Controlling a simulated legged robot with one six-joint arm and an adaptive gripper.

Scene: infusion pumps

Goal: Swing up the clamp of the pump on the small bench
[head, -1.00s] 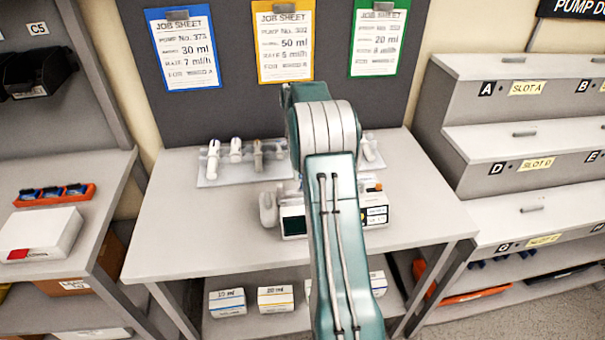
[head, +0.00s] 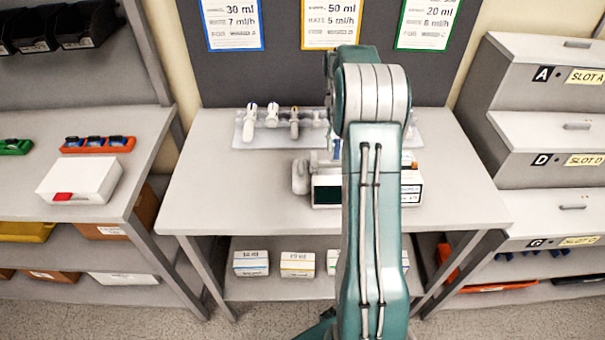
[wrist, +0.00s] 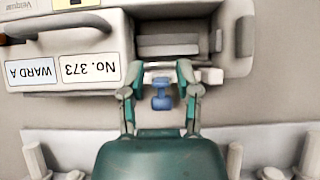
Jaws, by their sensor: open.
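The pump (head: 327,195) stands on the small bench (head: 230,205), partly behind my arm in the head view. In the wrist view the pump (wrist: 60,32) appears upside down, with labels reading "No. 373" and "WARD A". A blue T-shaped piece (wrist: 162,92), seemingly the clamp's knob, shows beside a recess in the pump's body. My gripper (wrist: 160,72) is open, with one finger on each side of the blue piece and a visible gap to both. I cannot tell whether it is level with the fingertips. The head view hides my gripper behind my arm.
A pale rack (head: 258,135) with several syringes stands at the bench's back; its edge also shows in the wrist view, near my gripper's base. A left-hand shelf holds a white box (head: 80,182). Stepped slots (head: 545,135) stand at right. The bench's front left is clear.

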